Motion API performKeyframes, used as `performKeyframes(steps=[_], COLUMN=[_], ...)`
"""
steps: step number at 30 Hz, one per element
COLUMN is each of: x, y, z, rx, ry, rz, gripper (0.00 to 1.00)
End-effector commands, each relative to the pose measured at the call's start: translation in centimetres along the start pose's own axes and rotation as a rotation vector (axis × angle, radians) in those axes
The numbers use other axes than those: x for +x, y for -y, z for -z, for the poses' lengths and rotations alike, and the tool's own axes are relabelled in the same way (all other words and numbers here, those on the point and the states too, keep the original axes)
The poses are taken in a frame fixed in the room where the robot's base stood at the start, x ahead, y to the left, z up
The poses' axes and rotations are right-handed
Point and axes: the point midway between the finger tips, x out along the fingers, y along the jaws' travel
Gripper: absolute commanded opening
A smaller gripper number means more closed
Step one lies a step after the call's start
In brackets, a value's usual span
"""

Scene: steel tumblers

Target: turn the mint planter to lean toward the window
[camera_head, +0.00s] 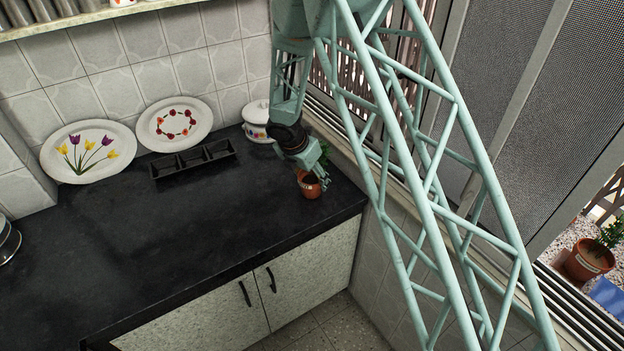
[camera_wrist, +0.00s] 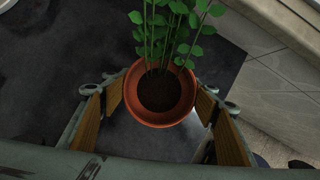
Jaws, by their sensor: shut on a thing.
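The mint planter (camera_head: 309,186) is a small terracotta pot with a pale label, near the right end of the dark counter by the window. In the wrist view the pot (camera_wrist: 160,114) shows from above, with soil inside and green leafy stems (camera_wrist: 172,30) rising on the side away from my gripper. My gripper (camera_head: 315,172) reaches down onto it in the head view, hiding part of the plant. In the wrist view my gripper (camera_wrist: 160,103) has a wood-coloured pad on each side of the pot and is shut on it. The window (camera_head: 520,100) is at the right.
A black divided tray (camera_head: 192,171), a white lidded pot (camera_head: 257,134) and two decorated plates (camera_head: 88,178) (camera_head: 174,148) stand along the tiled back wall. The counter's middle (camera_head: 170,230) is clear. The counter's front edge is close to the planter.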

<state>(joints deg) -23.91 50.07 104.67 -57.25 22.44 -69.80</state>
Motion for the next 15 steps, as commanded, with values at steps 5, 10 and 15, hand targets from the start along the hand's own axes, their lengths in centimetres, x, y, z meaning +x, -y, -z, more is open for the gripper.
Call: performKeyframes(steps=[5,10,15], x=[0.11,0.24,0.37], y=[-0.04,-0.04,-0.04], z=[0.01,0.07,0.12], rx=[0.000,0.000,0.000], ry=[0.001,0.001,0.001], rz=[-0.001,-0.001,-0.001], gripper=[0.31,0.31,0.31])
